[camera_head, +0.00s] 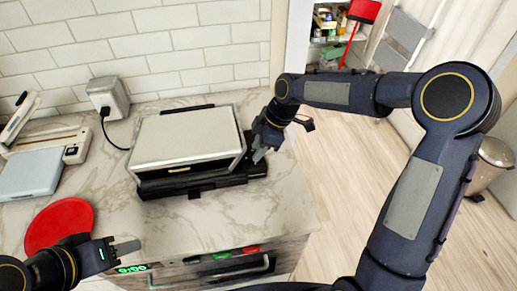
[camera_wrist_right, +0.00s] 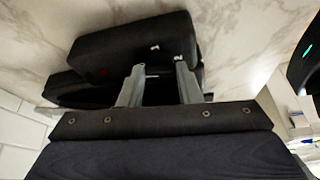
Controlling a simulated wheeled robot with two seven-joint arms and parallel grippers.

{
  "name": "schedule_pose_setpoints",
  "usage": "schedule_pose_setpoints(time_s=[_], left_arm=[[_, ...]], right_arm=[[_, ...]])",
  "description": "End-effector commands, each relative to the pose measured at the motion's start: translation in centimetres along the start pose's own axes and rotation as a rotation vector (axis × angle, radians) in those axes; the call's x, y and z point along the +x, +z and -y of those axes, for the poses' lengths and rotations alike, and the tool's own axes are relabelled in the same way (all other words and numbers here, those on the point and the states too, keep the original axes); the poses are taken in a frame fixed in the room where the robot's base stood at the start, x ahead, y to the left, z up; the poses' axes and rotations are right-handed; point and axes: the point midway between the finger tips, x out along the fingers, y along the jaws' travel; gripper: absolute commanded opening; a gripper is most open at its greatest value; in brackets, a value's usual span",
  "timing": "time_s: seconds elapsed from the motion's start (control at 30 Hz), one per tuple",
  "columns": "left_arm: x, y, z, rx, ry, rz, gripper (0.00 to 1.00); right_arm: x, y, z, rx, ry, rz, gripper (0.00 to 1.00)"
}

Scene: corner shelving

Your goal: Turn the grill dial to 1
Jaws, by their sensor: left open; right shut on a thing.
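The grill (camera_head: 187,138) stands on the marble counter, with a light closed lid and a dark base. My right gripper (camera_head: 261,155) is at the right side of the grill's base. In the right wrist view, the two grey fingers of my right gripper (camera_wrist_right: 160,72) reach to the dark grill body (camera_wrist_right: 110,48), shut on a small part between their tips. This seems to be the dial, though its shape and number are too dark to read; small white marks show near it. My left gripper (camera_head: 127,247) is open and empty over the counter's front left, away from the grill.
A red round plate (camera_head: 60,224) lies left of my left gripper. A pale appliance (camera_head: 35,170) stands at the far left. A wall socket (camera_head: 108,98) has a black cord running toward the grill. Counter in front of the grill is clear.

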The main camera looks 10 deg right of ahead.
Motion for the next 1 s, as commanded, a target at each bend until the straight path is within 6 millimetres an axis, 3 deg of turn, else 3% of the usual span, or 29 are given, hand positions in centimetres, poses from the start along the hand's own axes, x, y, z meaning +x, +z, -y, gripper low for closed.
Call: schedule_pose_setpoints(time_s=[0.4, 1.0], left_arm=[[3.4, 1.7, 1.6, 0.0, 0.0, 0.0, 0.41], [5.4, 2.7, 2.5, 0.0, 0.0, 0.0, 0.41]], right_arm=[[0.3, -0.1, 0.5, 0.338, 0.147, -0.002, 0.08], [0.1, -0.3, 0.9, 0.672, 0.282, -0.002, 0.08]])
